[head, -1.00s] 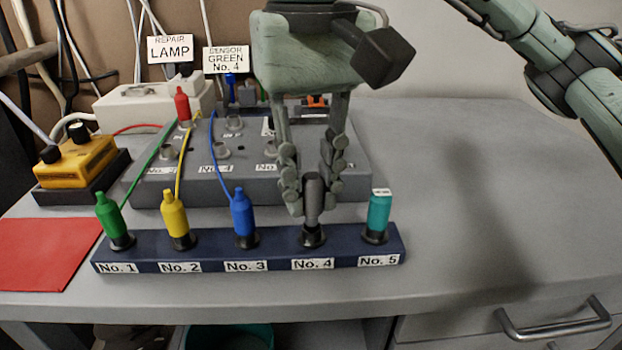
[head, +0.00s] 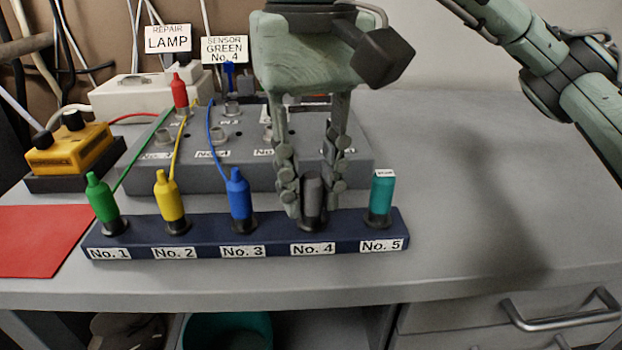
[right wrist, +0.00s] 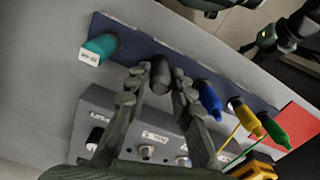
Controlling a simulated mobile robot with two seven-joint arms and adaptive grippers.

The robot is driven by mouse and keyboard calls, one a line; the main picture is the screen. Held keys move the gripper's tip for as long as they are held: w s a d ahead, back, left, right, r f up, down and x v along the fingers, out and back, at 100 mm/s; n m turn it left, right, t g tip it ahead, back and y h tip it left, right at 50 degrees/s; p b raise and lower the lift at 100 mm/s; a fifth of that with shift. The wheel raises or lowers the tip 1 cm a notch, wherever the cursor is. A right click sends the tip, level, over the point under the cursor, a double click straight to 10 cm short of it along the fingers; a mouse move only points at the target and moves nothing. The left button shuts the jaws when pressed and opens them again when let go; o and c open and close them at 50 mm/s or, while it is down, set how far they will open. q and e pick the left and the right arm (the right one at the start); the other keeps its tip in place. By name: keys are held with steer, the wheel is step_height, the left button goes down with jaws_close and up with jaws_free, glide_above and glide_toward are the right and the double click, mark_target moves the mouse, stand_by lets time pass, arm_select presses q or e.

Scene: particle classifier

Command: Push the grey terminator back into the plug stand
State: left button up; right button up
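The dark blue plug stand (head: 206,245) lies along the table front with positions No. 1 to No. 5. The grey terminator (head: 313,203) is upright at No. 4, its lower end at the stand. My right gripper (head: 312,192) points down from above with one finger on each side of the terminator, shut on it. In the right wrist view the terminator (right wrist: 161,76) is between the fingertips (right wrist: 160,84); the contact is hard to see. The way its lower end meets the stand is partly unclear. My left gripper is not in view.
Green (head: 101,197), yellow (head: 169,197) and blue (head: 237,195) plugs with wires stand at No. 1 to No. 3. A teal terminator (head: 382,198) stands at No. 5. A grey socket box (head: 200,176) is close behind. The table at right is clear.

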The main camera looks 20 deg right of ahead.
mark_target(311, 173)
steer(key=o, duration=0.3)
steer(key=shift+o, duration=0.2)
steer(key=shift+r, duration=0.1)
step_height(311, 173, up, 12)
stand_by(0.6)
